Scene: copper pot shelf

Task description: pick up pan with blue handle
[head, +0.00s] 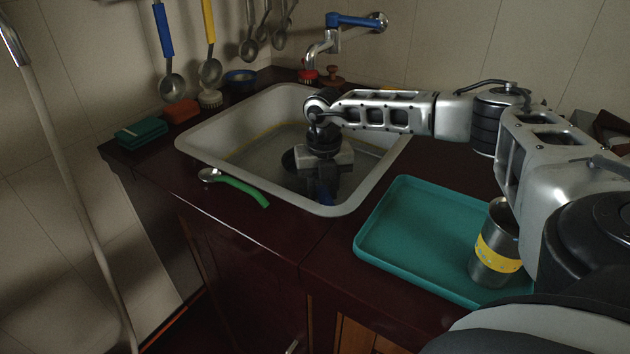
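My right gripper (324,184) points down into the white sink (240,110), in its right half. Its fingers are dark and partly hidden by the gripper body and shadow. A dark blue piece, which looks like the blue handle (322,194) of the pan, shows at the fingertips. A dark round edge beside the gripper, perhaps the pan (288,160), is mostly hidden. I cannot tell whether the fingers are closed on the handle. My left gripper is not in view.
A green-handled spoon (236,186) lies at the sink's front edge. A teal tray (415,225) with a metal cup (495,245) stands right of the sink. A blue-handled tap (335,35) is behind my arm. Ladles (172,85) hang on the wall. Sponges (180,110) lie left.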

